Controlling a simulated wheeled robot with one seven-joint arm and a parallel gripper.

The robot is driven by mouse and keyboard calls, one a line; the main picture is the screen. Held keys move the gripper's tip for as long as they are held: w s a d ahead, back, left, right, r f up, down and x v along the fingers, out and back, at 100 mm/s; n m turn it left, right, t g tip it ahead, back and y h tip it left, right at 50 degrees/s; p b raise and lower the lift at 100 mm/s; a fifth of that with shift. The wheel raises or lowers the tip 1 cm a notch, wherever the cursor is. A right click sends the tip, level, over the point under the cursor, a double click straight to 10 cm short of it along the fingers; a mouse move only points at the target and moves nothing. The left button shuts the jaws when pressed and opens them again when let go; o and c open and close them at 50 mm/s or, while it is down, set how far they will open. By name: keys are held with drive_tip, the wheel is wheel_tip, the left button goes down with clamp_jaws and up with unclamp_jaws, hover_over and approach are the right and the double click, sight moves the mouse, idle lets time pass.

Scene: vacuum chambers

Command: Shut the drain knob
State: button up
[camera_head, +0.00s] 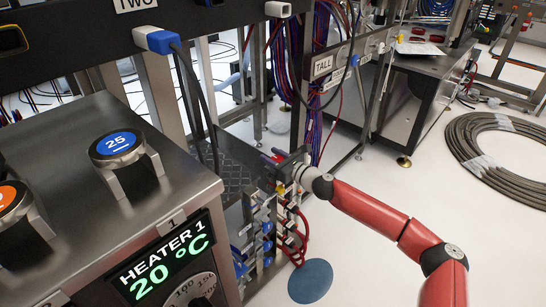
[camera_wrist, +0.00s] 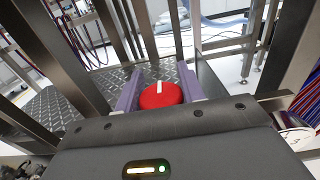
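A round red knob (camera_wrist: 160,96) with a white pointer mark shows in the wrist view; I take it for the drain knob, though no label on it can be read. The pointer points up in the picture. My gripper (camera_wrist: 160,80) has its two purple fingers on either side of the knob. The fingers look apart, and I cannot tell whether they touch its sides. In the head view my gripper (camera_head: 280,157) is low beside the dark tread-plate panel, above blue and red fittings. A small red patch there may be the knob.
The Heater 1 box (camera_head: 150,200), reading 20 °C, fills the left front. Metal frame posts and hanging cables surround my gripper. A coiled grey hose (camera_head: 500,160) lies on the floor at right, and a blue disc (camera_head: 310,281) lies below my arm. The middle floor is clear.

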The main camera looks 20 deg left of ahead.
drive_tip(key=shift+c, duration=1.2)
drive_tip(key=shift+f+m+t+b, duration=0.1)
drive_tip(key=shift+m+t+b, duration=0.2)
drive_tip(key=shift+t, duration=0.1)
drive_tip(key=shift+w+f+m+t+h+b, duration=0.1)
drive_tip(key=shift+m+t+h+b, duration=0.8)
drive_tip(key=shift+t, duration=0.3)
drive_tip(key=m+t+h+b, duration=0.1)
drive_tip(key=t+h, duration=0.1)
drive_tip(key=m+t+h+b, duration=0.3)
drive_tip(key=m+h, duration=0.1)
drive_tip(key=shift+w+d+t, duration=0.25)
drive_tip(key=shift+t, duration=0.15)
drive_tip(key=m+h+b, duration=0.1)
drive_tip(key=m+h, duration=0.1)
drive_tip(key=m+t+h+b, duration=0.1)
drive_tip(key=m+h, duration=0.1)
drive_tip(key=h, duration=0.1)
drive_tip(key=d+m+t+h+b, duration=0.1)
drive_tip(key=h, duration=0.2)
drive_tip(key=shift+w+m+b, duration=0.15)
drive_tip(key=shift+m+b, duration=0.15)
drive_tip(key=shift+m, duration=0.1)
drive_tip(key=shift+d+r+m+g+h+b, duration=0.1)
drive_tip(key=shift+d+m+g+h+b, duration=0.1)
drive_tip(key=shift+m+h+b, duration=1.15)
drive_tip(key=shift+d+r+m+g+h+b, duration=0.2)
drive_tip(key=shift+m+h, duration=0.65)
drive_tip(key=shift+h, duration=1.3)
